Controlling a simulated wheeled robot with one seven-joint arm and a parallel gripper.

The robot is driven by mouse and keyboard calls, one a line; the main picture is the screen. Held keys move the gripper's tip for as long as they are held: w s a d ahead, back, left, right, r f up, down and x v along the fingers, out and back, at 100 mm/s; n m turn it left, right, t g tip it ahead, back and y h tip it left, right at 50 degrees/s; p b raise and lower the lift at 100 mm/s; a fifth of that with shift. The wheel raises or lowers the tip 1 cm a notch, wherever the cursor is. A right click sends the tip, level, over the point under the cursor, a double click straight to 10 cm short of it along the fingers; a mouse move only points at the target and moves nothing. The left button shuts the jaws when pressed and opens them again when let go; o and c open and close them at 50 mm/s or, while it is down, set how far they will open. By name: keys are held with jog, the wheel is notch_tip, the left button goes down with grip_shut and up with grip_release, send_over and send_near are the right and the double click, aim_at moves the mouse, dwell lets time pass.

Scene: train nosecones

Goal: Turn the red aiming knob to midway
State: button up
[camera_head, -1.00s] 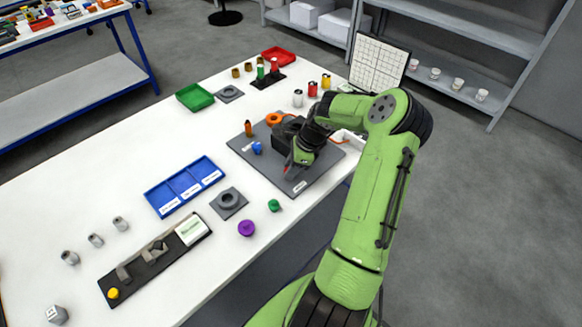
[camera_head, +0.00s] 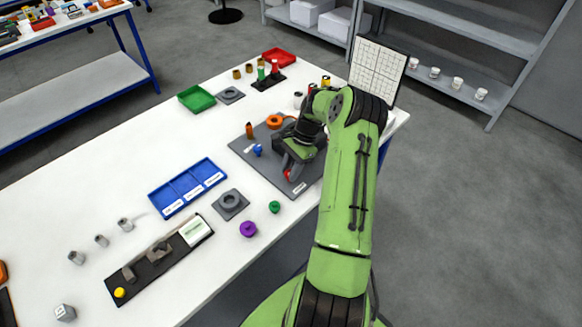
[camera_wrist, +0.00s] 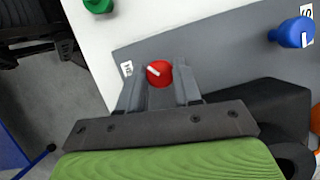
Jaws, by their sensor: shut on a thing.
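The red aiming knob (camera_wrist: 159,74) shows in the wrist view as a round red cap with a white pointer line on top. The line slants toward the upper left. My gripper (camera_wrist: 159,88) has a finger on each side of the knob and is shut on it. In the head view, the red knob (camera_head: 287,174) shows only as a small red patch below my gripper (camera_head: 290,169), mostly hidden. The knob stands on a grey panel (camera_head: 258,174), near its front edge and a small white label.
A blue knob (camera_wrist: 292,33) with a white line stands on the same panel. A green knob (camera_head: 274,207) and a purple knob (camera_head: 248,229) are on the white table in front. An orange ring (camera_head: 274,121) lies at the panel's back.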

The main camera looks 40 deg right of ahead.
jog(key=n+g, duration=0.1)
jog(key=n, duration=0.1)
jog(key=n+g, duration=0.1)
jog(key=n, duration=0.2)
jog(key=shift+w+n, duration=0.2)
jog(key=shift+n, duration=0.1)
jog(key=n+g, duration=0.1)
jog(key=n, duration=0.1)
jog(key=n+h, duration=0.1)
jog(key=n, duration=0.1)
jog(key=shift+a+n+g+b, duration=0.1)
jog(key=shift+n+g+b, duration=0.25)
jog(key=shift+n+g, duration=0.05)
jog(key=shift+h, duration=0.3)
jog(key=o, duration=0.7)
jog(key=shift+o, duration=0.2)
jog(key=p+v, duration=0.2)
jog(key=v, duration=1)
jog(key=shift+p, duration=0.4)
